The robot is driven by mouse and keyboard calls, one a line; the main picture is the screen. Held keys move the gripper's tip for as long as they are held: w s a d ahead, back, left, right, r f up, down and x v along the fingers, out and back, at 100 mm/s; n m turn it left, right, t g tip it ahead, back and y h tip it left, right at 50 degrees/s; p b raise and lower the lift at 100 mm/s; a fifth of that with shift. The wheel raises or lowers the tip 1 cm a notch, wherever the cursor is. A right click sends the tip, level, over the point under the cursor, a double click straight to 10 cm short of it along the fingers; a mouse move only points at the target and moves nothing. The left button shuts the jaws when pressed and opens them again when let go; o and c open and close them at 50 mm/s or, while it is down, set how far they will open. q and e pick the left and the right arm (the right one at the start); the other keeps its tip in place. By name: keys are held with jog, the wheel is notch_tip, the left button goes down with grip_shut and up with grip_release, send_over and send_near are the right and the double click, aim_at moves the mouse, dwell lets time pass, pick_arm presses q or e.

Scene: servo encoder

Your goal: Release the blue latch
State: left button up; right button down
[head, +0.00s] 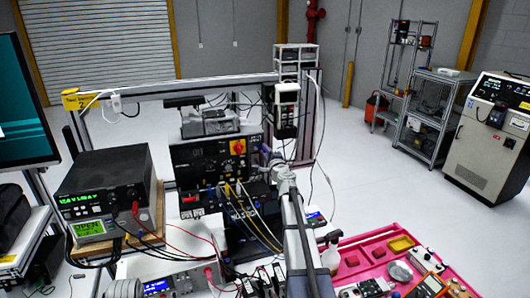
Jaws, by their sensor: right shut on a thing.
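My right gripper (270,160) reaches up from the bottom of the head view to the right edge of a black panel unit (205,160). It is shut on a small blue-violet part there, which looks like the blue latch (265,149). The fingers and the wrist hide most of this part, so its exact position is hard to tell. Blue, yellow and grey cables (235,200) plug into the unit just left of the gripper. My left gripper is not in view.
A power supply (105,190) with a lit green display stands at the left, with red and black leads. A pink tray (375,250) with parts and meters lies at the right. A metal frame bar (190,84) runs behind the panel.

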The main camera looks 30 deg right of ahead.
jog(key=shift+r+n, duration=0.1)
jog(key=shift+n, duration=0.3)
jog(key=c, duration=0.8)
grip_release()
jog(key=shift+s, duration=0.15)
jog(key=v, duration=0.7)
jog(key=shift+s+a, duration=0.1)
jog(key=shift+s, duration=0.2)
